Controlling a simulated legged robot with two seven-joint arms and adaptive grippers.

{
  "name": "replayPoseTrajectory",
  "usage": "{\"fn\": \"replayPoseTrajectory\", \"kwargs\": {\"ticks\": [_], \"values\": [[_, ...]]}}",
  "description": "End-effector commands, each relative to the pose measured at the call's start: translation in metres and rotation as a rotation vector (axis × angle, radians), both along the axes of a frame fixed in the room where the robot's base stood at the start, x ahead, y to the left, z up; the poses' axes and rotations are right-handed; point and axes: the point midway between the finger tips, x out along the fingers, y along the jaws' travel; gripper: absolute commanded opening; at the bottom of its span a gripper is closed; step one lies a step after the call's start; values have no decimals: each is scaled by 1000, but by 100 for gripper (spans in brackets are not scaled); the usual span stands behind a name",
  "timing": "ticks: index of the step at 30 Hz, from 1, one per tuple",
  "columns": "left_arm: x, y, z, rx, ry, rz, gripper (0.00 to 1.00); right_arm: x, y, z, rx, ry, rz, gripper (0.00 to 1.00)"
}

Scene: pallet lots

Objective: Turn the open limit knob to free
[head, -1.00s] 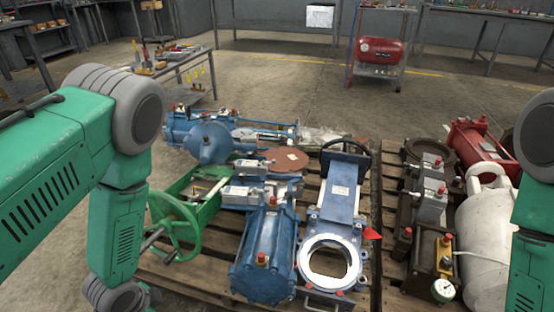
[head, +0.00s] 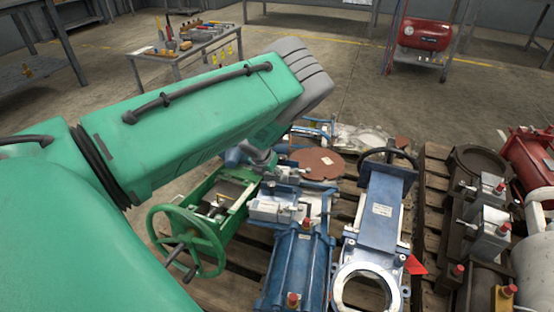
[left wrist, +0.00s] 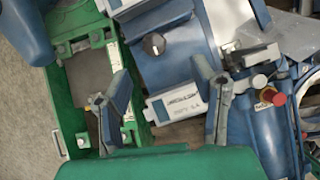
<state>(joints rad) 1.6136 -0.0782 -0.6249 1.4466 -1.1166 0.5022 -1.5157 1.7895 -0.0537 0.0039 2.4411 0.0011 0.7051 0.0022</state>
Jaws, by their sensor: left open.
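A small dark round knob (left wrist: 154,44) with a pale mark sits on a blue-grey housing in the left wrist view. I cannot read its setting or tell whether it is the open limit knob. Below it is a white box (left wrist: 178,103) with a small printed label. My left gripper (left wrist: 160,86) is open and empty, its fingers apart on either side of the box, with the knob beyond them. In the head view my left arm reaches over the valves and mostly hides this gripper. My right gripper is out of view.
A green frame (left wrist: 85,95) with a handwheel (head: 187,240) lies at the left. A blue cylinder (head: 298,265) and a blue gate valve (head: 380,215) lie to the right on the pallet. A tool bench (head: 190,45) and a red compressor (head: 425,35) stand behind.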

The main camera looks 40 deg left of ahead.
Motion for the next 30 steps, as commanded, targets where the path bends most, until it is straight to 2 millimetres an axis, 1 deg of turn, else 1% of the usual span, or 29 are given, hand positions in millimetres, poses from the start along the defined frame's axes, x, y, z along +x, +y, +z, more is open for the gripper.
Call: {"fn": "replayPoseTrajectory", "kwargs": {"ticks": [1,3,6,9,12,15,26,27,29,30], "values": [[3,5,-19,-2,0,2,52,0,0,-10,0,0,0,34],[9,8,-34,-6,0,2,52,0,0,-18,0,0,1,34],[16,11,-54,-7,0,4,52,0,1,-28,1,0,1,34],[23,12,-69,-5,0,3,52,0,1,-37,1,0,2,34],[28,13,-79,-2,-1,3,52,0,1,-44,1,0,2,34],[32,12,-84,1,-1,4,52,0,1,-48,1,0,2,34],[34,15,-89,-5,0,6,52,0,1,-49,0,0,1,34],[34,15,-90,-5,-1,5,45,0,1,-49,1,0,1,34],[34,15,-90,-5,-1,5,24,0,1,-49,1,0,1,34],[34,15,-90,-5,0,6,10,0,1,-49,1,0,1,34]]}}
